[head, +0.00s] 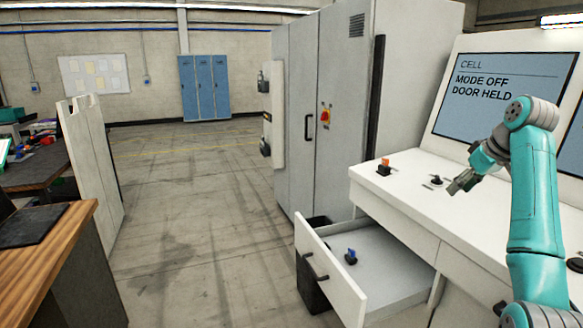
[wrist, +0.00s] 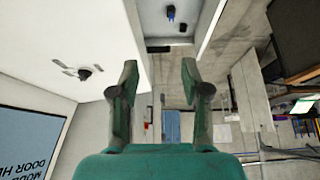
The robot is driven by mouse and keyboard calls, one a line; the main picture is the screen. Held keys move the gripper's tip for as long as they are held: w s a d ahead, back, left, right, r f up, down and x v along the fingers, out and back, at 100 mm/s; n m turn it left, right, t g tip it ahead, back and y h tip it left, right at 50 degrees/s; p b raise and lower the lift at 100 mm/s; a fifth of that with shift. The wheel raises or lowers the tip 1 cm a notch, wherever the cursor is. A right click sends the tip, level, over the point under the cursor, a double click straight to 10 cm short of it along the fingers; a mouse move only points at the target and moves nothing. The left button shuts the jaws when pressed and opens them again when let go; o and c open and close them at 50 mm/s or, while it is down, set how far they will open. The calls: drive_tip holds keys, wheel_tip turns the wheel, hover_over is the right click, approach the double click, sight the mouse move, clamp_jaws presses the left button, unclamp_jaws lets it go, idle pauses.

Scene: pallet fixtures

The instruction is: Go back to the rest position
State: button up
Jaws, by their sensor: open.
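My gripper (head: 459,186) is in the air above the white console top (head: 400,190), at the end of my teal arm. In the wrist view its two fingers (wrist: 160,70) stand apart with nothing between them. A black knob (head: 436,181) sits on the console just left of the gripper; it also shows in the wrist view (wrist: 86,73). A small black piece with an orange-red top (head: 384,167) stands further left on the console. The drawer (head: 385,282) below is pulled open. A blue-and-black piece (head: 350,257) lies inside it.
A screen (head: 500,95) on the console reads "CELL MODE OFF DOOR HELD". A tall grey cabinet (head: 345,100) stands behind the console. A wooden-topped bench (head: 50,250) and a pale panel (head: 92,160) are at left. The floor (head: 190,230) between is clear.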

drive_tip(key=s+a+f+m+t, duration=0.1)
drive_tip(key=a+f, duration=0.2)
drive_tip(key=f, duration=1.2)
drive_tip(key=a+f+m+t, duration=0.1)
drive_tip(key=a+f, duration=0.3)
drive_tip(key=f, duration=1.1)
drive_tip(key=s+a+f+m+t+h, duration=0.1)
drive_tip(key=s+a+f, duration=0.4)
drive_tip(key=s+f, duration=0.45)
drive_tip(key=s+a+f+m+t+h, duration=0.1)
drive_tip(key=s+a+f, duration=0.3)
drive_tip(key=s+f, duration=0.6)
drive_tip(key=s+a+f+t, duration=0.1)
drive_tip(key=s+a, duration=0.2)
drive_tip(key=s, duration=0.9)
drive_tip(key=s+a+f+t, duration=0.2)
drive_tip(key=s+a, duration=0.1)
drive_tip(key=s, duration=0.9)
drive_tip(key=s+a+r+t, duration=0.2)
drive_tip(key=s+r, duration=1.6)
drive_tip(key=s, duration=0.2)
drive_tip(key=shift+s+a, duration=0.2)
drive_tip(key=shift+a, duration=0.1)
